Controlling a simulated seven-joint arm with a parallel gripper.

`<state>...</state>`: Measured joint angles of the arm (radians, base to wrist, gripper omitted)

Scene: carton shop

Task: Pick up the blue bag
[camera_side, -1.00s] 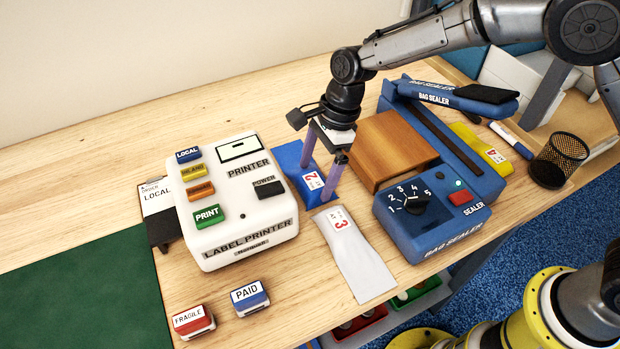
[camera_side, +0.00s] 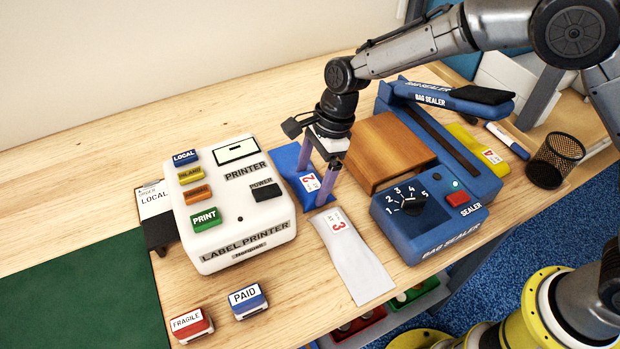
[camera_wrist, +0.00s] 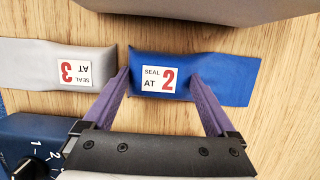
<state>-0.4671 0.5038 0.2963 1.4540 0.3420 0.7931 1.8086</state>
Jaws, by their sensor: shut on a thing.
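The blue bag (camera_side: 286,158) lies on the wooden table between the label printer and the brown block. Its white label reads "SEAL AT 2". My gripper (camera_side: 312,186) points down over the label end of the bag, with its two purple fingers low at the bag. In the wrist view, the blue bag (camera_wrist: 228,80) spans the centre and right. My gripper (camera_wrist: 159,77) is shut on it, one finger on each side of the label. I see no clear gap between bag and table.
A grey bag (camera_side: 352,262) marked 3 lies just in front. The white label printer (camera_side: 240,225) stands close on the left. The brown block (camera_side: 390,150) and blue bag sealer (camera_side: 425,220) stand close on the right. A yellow bag (camera_side: 470,138) lies beyond the sealer.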

